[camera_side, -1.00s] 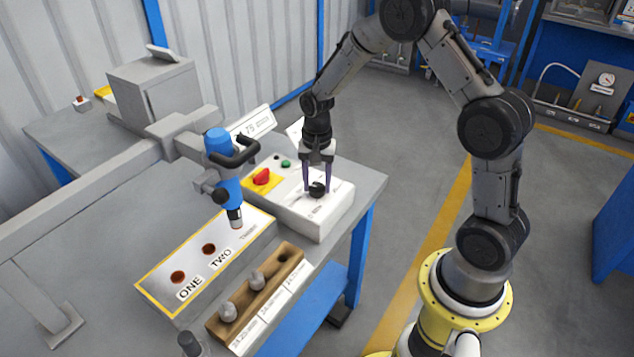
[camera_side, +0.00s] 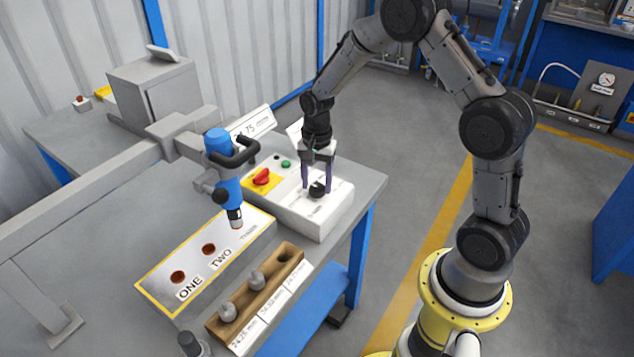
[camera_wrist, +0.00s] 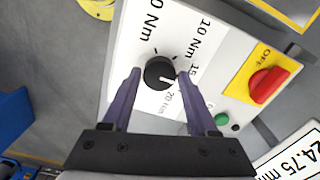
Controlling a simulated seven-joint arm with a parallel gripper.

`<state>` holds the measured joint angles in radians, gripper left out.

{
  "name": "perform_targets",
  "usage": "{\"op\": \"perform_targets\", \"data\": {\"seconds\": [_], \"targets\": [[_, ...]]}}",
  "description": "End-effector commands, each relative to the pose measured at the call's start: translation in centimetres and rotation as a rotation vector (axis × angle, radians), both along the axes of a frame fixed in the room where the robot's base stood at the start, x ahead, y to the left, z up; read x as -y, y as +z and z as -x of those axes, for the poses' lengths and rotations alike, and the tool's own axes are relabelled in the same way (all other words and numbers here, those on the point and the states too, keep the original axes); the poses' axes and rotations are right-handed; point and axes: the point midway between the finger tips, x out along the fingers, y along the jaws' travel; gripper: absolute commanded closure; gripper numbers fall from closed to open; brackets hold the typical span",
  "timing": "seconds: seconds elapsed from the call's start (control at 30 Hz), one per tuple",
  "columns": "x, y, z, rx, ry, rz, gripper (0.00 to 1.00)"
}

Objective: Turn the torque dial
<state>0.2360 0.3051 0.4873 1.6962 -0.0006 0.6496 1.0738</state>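The torque dial is a black round knob (camera_wrist: 160,73) on the white sloped face of a control box (camera_side: 333,212); it also shows in the side view (camera_side: 317,188). A white mark on the knob points toward the side with the "15" and "20 Nm" labels; the exact setting is unclear. My gripper (camera_wrist: 160,74) points down at the dial, its two purple fingers on either side of the knob; it also shows in the side view (camera_side: 317,188). The fingers look open, with a small gap on the left of the knob; contact on the right is unclear.
A red OFF switch (camera_wrist: 266,85) on a yellow plate and a green button (camera_wrist: 222,119) sit beside the dial. A blue screwdriver (camera_side: 222,160) hangs over a yellow-edged plate (camera_side: 160,295). A wooden socket holder (camera_side: 262,297) lies in front. Display signs stand behind the box.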

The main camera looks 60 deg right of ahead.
Motion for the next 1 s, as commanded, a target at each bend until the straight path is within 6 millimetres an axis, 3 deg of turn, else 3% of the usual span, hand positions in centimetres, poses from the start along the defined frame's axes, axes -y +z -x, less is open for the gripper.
{"op": "perform_targets", "data": {"seconds": [0.03,0.1,0.47,0.67,1.0], "targets": [[0.0,0.0,0.0,0.0,0.0,0.0,0.3],[0.0,-0.1,0.0,-0.001,0.0,-0.001,0.19],[0.0,0.3,0.0,-0.001,0.0,-0.001,0.19],[0.0,3.2,0.0,0.003,0.0,0.0,0.19],[0.0,10.4,0.0,0.001,0.0,0.001,0.19]]}}
